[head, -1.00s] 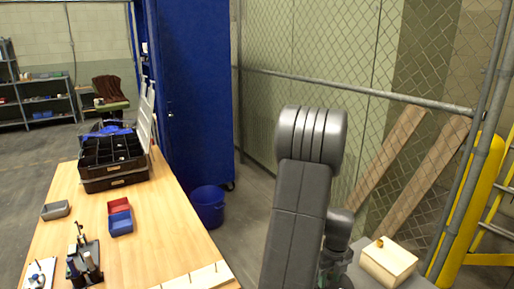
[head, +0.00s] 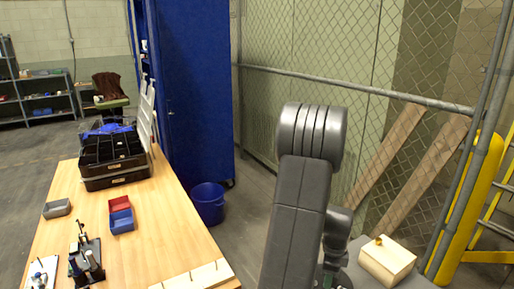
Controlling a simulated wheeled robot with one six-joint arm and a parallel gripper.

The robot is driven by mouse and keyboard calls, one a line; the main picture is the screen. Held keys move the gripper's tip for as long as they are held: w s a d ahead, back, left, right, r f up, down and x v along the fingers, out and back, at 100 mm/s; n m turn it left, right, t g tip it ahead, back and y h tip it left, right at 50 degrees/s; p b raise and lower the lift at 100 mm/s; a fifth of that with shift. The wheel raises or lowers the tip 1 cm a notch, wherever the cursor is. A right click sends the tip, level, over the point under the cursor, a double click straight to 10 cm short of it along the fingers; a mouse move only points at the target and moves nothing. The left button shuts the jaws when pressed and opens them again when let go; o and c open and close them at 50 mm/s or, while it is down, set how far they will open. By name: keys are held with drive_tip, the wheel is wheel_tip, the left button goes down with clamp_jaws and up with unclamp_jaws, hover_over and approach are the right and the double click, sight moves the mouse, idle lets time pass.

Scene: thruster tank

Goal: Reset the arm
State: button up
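My arm is folded upright at the right of the middle in the head view, its grey links and rounded elbow standing in front of the mesh fence. My gripper does not show; the lower end of the arm runs down behind the link and towards the bottom edge. Nothing is seen held by the arm. It stands apart from the wooden table (head: 165,235), to the table's right.
The table bears a black organiser case (head: 112,165), a red bin (head: 119,203), a blue bin (head: 121,221), a grey bin (head: 57,208) and a small tool stand (head: 85,262). A blue bucket (head: 208,203) stands on the floor. A pale wooden box (head: 387,262) sits at lower right.

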drive_tip(key=n, duration=0.4)
drive_tip(key=n+p, duration=0.1)
drive_tip(key=n, duration=0.3)
idle(0.4)
drive_tip(key=shift+a+r, duration=0.1)
